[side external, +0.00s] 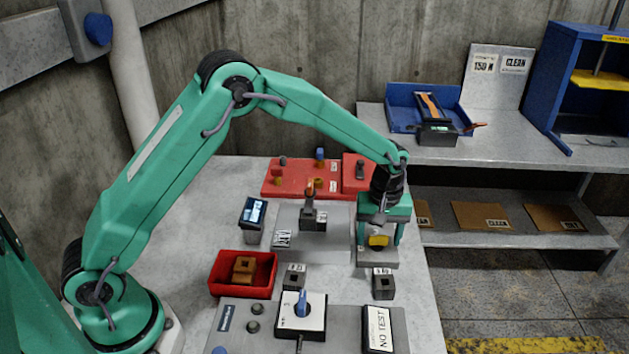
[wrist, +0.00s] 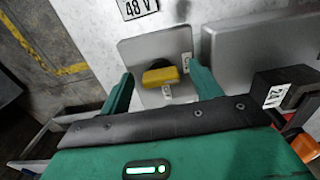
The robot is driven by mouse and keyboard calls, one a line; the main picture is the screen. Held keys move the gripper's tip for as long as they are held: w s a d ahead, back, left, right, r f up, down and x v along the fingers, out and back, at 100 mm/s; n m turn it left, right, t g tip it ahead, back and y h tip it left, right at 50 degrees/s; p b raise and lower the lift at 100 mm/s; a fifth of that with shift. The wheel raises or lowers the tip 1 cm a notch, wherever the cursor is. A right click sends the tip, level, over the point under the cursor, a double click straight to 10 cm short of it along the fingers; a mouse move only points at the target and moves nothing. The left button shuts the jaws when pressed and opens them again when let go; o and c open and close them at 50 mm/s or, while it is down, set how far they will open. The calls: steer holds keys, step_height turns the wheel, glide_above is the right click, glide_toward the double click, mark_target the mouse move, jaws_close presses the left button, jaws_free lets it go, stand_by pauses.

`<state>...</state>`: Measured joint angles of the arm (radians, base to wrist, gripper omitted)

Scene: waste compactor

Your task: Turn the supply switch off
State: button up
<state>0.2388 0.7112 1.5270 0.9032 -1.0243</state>
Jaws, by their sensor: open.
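A switch with a yellow handle (side external: 378,240) sits on a small grey plate (side external: 380,257) at the right side of the bench. In the wrist view the yellow handle (wrist: 160,76) lies roughly crosswise between my fingers, with small white labels beside it, too small to read surely. My gripper (side external: 380,232) points down over this switch with its jaws open. In the wrist view my gripper (wrist: 161,84) has a finger on each side of the handle, with a visible gap at both sides. I cannot tell which switch is labelled as the supply.
A blue-handled rotary switch (side external: 302,302) is on the front panel. A red bin (side external: 243,274) holds brown blocks. Red control boxes (side external: 295,178) stand behind.

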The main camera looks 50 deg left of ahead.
steer(key=c, duration=1)
steer(key=shift+m, duration=0.4)
steer(key=m, duration=0.3)
steer(key=shift+a, duration=0.1)
steer(key=m, duration=0.9)
steer(key=shift+a+m, duration=0.15)
steer(key=shift+m, duration=0.15)
steer(key=m, duration=0.4)
steer(key=shift+a+r+m, duration=0.1)
steer(key=shift+m, duration=0.2)
